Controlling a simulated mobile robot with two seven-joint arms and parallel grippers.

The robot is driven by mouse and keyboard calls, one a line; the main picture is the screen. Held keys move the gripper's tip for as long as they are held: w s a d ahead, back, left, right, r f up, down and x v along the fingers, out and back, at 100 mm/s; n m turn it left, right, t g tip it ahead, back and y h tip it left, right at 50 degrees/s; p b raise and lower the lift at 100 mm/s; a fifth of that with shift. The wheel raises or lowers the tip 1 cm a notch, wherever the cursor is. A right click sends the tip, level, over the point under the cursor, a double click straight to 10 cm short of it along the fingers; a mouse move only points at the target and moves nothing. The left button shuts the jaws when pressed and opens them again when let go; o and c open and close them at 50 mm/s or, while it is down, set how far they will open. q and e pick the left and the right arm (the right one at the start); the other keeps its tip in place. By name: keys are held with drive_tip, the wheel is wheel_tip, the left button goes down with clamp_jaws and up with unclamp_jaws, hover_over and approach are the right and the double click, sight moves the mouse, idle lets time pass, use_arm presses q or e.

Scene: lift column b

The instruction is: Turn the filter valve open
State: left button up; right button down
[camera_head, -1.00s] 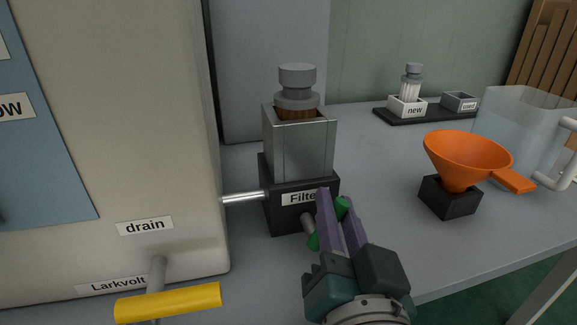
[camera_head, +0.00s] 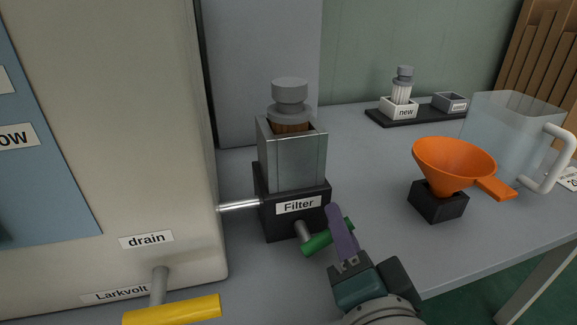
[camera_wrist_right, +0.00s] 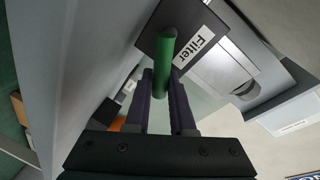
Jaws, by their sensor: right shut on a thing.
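The filter valve's green handle (camera_head: 317,244) sits on a short grey stem at the front of the black base labelled Filter (camera_head: 268,212). The handle slants, its right end higher than its left in the head view. My right gripper (camera_head: 339,224) is shut on the handle, its purple fingers covering part of it. In the right wrist view the green handle (camera_wrist_right: 165,62) lies between the two fingers, with the Filter label (camera_wrist_right: 193,48) beside it. My left gripper is not in view.
A yellow drain handle (camera_head: 172,309) sticks out from the machine at lower left. A thin pipe (camera_head: 238,206) joins the machine to the filter base. An orange funnel (camera_head: 453,163) on a black block and a clear jug (camera_head: 510,125) stand to the right. The table between is clear.

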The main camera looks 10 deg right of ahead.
drive_tip(key=m, duration=0.1)
drive_tip(key=f+m+y, duration=0.1)
drive_tip(key=shift+d+f+m, duration=0.2)
drive_tip(key=shift+d+m, duration=0.1)
drive_tip(key=shift+m, duration=0.1)
drive_tip(key=shift+f+m+g, duration=0.3)
drive_tip(key=shift+f+m, duration=0.15)
drive_tip(key=shift+m, duration=0.65)
drive_tip(key=c, duration=0.8)
unclamp_jaws()
drive_tip(key=shift+o, duration=0.2)
drive_tip(key=shift+f+y, duration=0.15)
drive_tip(key=shift+y, duration=0.15)
